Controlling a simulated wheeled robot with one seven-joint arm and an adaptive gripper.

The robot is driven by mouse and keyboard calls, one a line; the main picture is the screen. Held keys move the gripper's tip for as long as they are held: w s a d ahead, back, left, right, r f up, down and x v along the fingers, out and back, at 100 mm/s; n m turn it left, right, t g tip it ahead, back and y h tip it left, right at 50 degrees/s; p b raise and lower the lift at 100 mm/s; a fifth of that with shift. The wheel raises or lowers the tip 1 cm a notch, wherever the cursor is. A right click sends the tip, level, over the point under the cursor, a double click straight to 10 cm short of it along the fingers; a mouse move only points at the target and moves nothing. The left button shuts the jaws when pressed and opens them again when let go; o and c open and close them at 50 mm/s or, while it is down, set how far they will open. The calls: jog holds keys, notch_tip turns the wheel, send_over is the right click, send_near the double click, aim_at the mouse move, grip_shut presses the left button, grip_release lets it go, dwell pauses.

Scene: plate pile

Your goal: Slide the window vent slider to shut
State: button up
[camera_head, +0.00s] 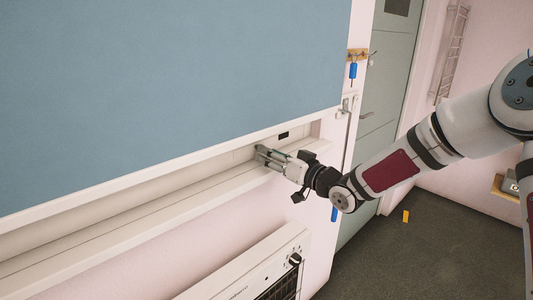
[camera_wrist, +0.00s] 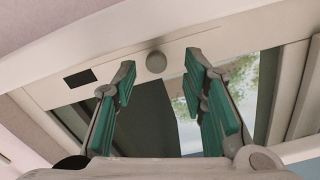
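The window vent slider shows in the wrist view as a pale strip (camera_wrist: 225,37) with a round grey knob (camera_wrist: 156,62) and a dark rectangle (camera_wrist: 80,78) left of the knob. My gripper (camera_wrist: 160,60) is open, its green-padded fingers on either side of the knob with a gap on each side. It holds nothing. In the head view my gripper (camera_head: 262,153) reaches into the window recess below the blue panel, and the dark rectangle (camera_head: 284,135) is just right of it. The knob is hidden there.
A large blue panel (camera_head: 170,90) hangs just above the recess. A white sill (camera_head: 130,225) runs below it, with a heater (camera_head: 265,270) on the wall under it. Hooks with a blue-tagged key (camera_head: 353,70) and a door (camera_head: 385,110) are to the right.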

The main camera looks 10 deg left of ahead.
jog(key=v, duration=0.9)
jog(key=shift+s+d, duration=0.2)
jog(key=s+d+r+m+g+h+p, duration=0.1)
jog(key=s+d+r+m+h, duration=0.1)
jog(key=s+d+h, duration=0.65)
jog(key=s+d+r+m+g+h+p, duration=0.1)
jog(key=s+d+r+m+h, duration=0.15)
jog(key=d+h, duration=0.6)
jog(key=s+d+m+g+y, duration=0.1)
jog(key=s+d+g, duration=0.1)
jog(key=s, duration=1.1)
jog(key=s+d+r+m+g+y, duration=0.1)
jog(key=s+d+g, duration=0.1)
jog(key=s, duration=1.1)
jog(key=shift+d+r+g+y+p, duration=0.3)
jog(key=shift+d+g+y+p, duration=0.05)
jog(key=shift+g+y, duration=0.05)
